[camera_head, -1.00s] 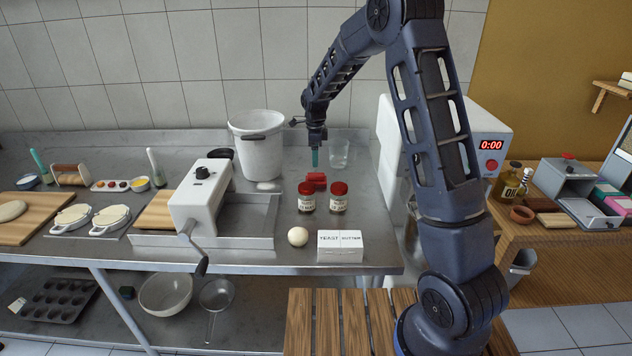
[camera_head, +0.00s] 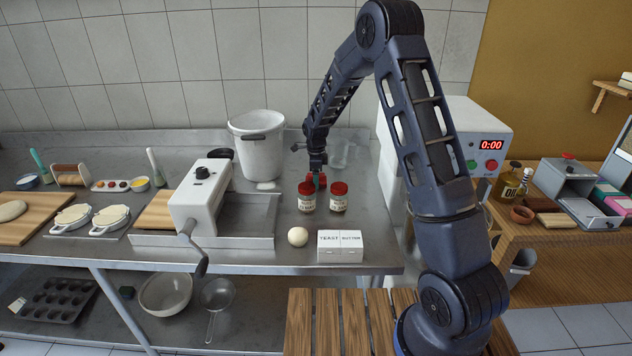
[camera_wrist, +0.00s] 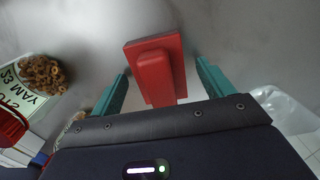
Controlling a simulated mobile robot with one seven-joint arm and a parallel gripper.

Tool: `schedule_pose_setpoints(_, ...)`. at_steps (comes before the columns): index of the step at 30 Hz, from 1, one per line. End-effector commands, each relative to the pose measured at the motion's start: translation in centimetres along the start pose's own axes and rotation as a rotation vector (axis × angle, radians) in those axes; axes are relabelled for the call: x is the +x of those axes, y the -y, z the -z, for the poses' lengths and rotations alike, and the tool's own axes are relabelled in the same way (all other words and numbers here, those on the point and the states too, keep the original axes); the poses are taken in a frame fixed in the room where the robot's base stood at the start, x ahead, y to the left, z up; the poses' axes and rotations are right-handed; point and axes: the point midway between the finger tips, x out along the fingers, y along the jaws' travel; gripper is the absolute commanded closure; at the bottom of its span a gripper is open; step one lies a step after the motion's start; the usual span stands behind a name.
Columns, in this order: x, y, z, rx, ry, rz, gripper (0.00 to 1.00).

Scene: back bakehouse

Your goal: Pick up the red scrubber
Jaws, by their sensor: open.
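The red scrubber (camera_wrist: 157,68) lies on the steel bench, a red block with a raised grip on top. In the wrist view it sits between the two teal fingers of my gripper (camera_wrist: 160,90), with a gap on each side. The fingers are open. In the head view my gripper (camera_head: 317,180) is low over the bench behind the two red-lidded jars, and only a little of the scrubber (camera_head: 306,182) shows around it. I cannot tell how high the fingertips are above the bench.
Two red-lidded jars (camera_head: 338,198) stand just in front of my gripper. A clear cup (camera_head: 339,155) stands behind it to the right, and a white bucket (camera_head: 260,155) to the left. A white dough ball (camera_head: 298,236) and a yeast and butter box (camera_head: 341,246) are nearer the front edge.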

Motion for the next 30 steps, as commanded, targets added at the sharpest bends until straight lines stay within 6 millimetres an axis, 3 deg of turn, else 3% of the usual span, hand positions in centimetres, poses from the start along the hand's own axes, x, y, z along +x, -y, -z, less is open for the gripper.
schedule_pose_setpoints(6, 0.1, 0.0, 0.0, 0.000, 0.000, 0.001, 0.20)
schedule_pose_setpoints(14, 0.1, 0.0, 0.0, 0.000, 0.000, 0.001, 0.68)
schedule_pose_setpoints(23, -0.2, 0.0, 0.0, 0.000, 0.001, 0.001, 0.69)
schedule_pose_setpoints(30, -3.3, 0.0, -0.1, -0.001, 0.002, 0.004, 0.69)
